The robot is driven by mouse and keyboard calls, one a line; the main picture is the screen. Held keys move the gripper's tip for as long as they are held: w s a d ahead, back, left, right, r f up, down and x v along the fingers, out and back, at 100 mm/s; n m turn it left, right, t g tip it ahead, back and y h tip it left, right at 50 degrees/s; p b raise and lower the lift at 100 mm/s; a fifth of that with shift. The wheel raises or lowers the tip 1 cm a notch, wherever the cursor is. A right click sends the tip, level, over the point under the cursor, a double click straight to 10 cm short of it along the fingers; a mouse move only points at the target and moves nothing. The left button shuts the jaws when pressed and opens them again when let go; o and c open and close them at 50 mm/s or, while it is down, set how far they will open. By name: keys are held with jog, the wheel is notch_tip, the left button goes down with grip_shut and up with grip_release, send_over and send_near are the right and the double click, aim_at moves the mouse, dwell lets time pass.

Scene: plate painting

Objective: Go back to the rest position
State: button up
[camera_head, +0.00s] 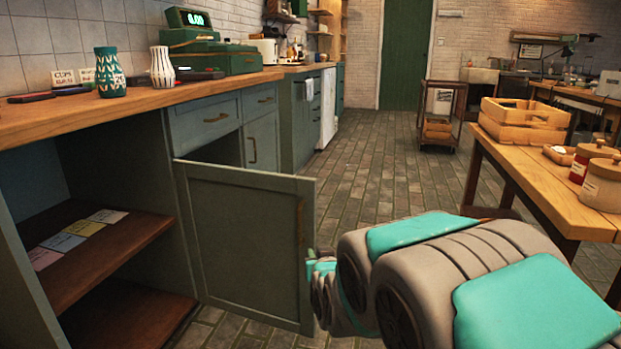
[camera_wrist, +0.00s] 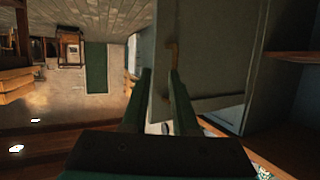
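My gripper (camera_wrist: 158,74) shows in the wrist view, its two green fingers apart with nothing held between them. A brass handle (camera_wrist: 170,52) on the cabinet door shows just beyond the right fingertip; I cannot tell whether they touch. In the head view the green cabinet door (camera_head: 245,245) stands open, with its handle (camera_head: 300,222) near its right edge. My arm reaches in from the lower right and its end is close beside that edge. The fingertips are mostly hidden there.
The open cabinet has a wooden shelf (camera_head: 100,250) with several coloured cards. A counter (camera_head: 130,100) above holds two patterned vases and a green cash register (camera_head: 205,55). A wooden table (camera_head: 540,185) with a crate (camera_head: 525,118) and jars stands at right. The tiled floor between is clear.

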jog(key=s+d+r+g+p, duration=0.1)
jog(key=s+d+g, duration=0.3)
jog(key=s, duration=1)
jog(key=s+d+r+m+g+h+p, duration=0.1)
jog(key=s+d+g+p, duration=0.3)
jog(key=s, duration=1.1)
jog(key=s+d+r+g+h+p, duration=0.1)
jog(key=s+d+g+p, duration=0.2)
jog(key=s, duration=1.1)
jog(key=d+g, duration=0.2)
jog(key=g, duration=0.2)
jog(key=shift+s+d+g, duration=0.3)
jog(key=shift+s, duration=0.1)
jog(key=shift+a, duration=0.15)
